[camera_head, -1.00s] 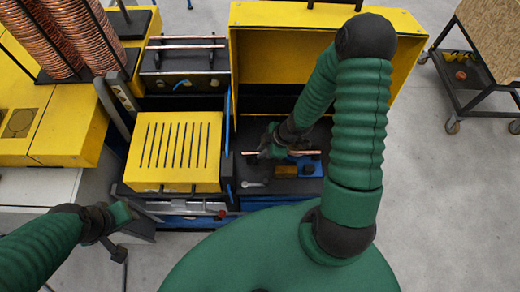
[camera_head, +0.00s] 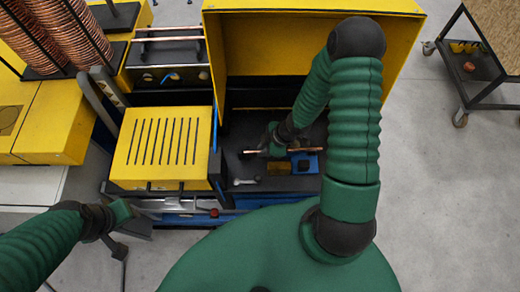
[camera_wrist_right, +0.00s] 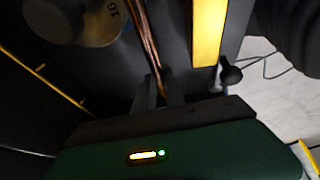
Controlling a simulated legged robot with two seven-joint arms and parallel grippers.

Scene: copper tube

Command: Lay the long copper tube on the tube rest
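A copper tube (camera_head: 308,151) lies across the fingers of my right gripper (camera_head: 268,151), above the dark bench inside the yellow hood. In the right wrist view the tube (camera_wrist_right: 146,40) runs between the two fingers (camera_wrist_right: 160,92), which are shut on it. Part of the tube is hidden by the gripper. A black rack (camera_head: 143,45) at the upper left bears two copper tubes (camera_head: 170,39) on its uprights; it looks like the tube rest. My left gripper (camera_head: 119,216) is at the lower left, away from the tubes; its finger opening is not clear.
The yellow hood (camera_head: 310,48) stands around the bench on the far sides. A blue block (camera_head: 311,163) and a wrench (camera_head: 243,182) lie below the tube. The slotted yellow box (camera_head: 160,150) stands to the left. Copper coils (camera_head: 55,35) are at the upper left, a cart (camera_head: 480,65) at the right.

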